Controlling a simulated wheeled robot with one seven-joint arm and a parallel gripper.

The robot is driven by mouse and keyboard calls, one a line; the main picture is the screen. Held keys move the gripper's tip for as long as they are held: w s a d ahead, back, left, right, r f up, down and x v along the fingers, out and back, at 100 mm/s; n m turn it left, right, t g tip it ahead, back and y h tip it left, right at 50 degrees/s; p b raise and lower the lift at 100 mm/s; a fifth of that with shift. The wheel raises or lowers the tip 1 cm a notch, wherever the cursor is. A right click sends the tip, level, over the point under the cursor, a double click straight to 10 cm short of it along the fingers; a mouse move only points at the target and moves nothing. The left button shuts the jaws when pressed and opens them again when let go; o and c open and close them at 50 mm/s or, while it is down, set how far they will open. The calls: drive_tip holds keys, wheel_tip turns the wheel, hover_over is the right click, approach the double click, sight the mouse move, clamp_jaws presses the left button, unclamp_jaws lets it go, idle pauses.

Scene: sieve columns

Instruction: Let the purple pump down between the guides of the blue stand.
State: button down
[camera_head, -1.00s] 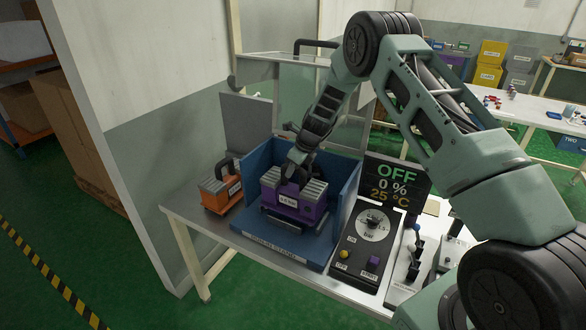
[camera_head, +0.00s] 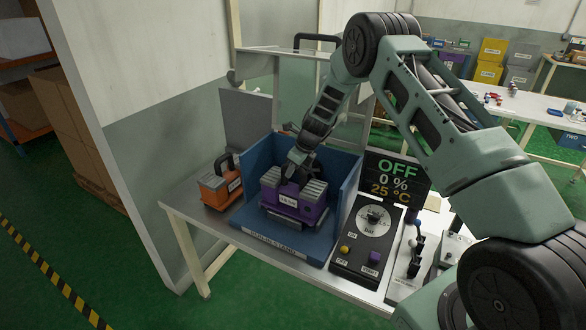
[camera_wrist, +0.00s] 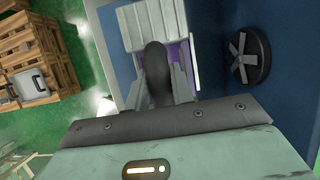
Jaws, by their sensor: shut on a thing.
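The purple pump (camera_head: 292,199) is a purple block with grey ribbed tops and a white label. It is inside the blue stand (camera_head: 345,207), between its side walls. My gripper (camera_head: 297,172) is shut on the pump's dark handle from above. In the wrist view the dark handle (camera_wrist: 157,75) sits between the fingers, with the pump's pale ribbed top (camera_wrist: 146,22) beyond it. The pump looks roughly level. I cannot tell whether its underside rests on the stand's base or hangs just above it; the low guides are mostly hidden.
An orange pump (camera_head: 220,187) stands left of the stand on the table. A control panel (camera_head: 368,240) with a dial and buttons is on the right, below a display (camera_head: 396,180) reading OFF. A round black part (camera_wrist: 246,55) is on the stand's wall.

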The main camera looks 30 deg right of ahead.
drive_tip(key=shift+w+f+b, duration=0.1)
drive_tip(key=shift+f+b, duration=0.25)
drive_tip(key=shift+f, duration=0.2)
drive_tip(key=c, duration=1.3)
unclamp_jaws()
drive_tip(key=shift+r, duration=0.1)
drive_tip(key=shift+o, duration=1.4)
drive_tip(key=shift+f, duration=0.2)
drive_tip(key=o, duration=0.7)
drive_tip(key=shift+r, duration=0.2)
drive_tip(key=shift+p+v, duration=2.8)
drive_tip(key=shift+v, duration=1.65)
drive_tip(key=shift+a, duration=0.1)
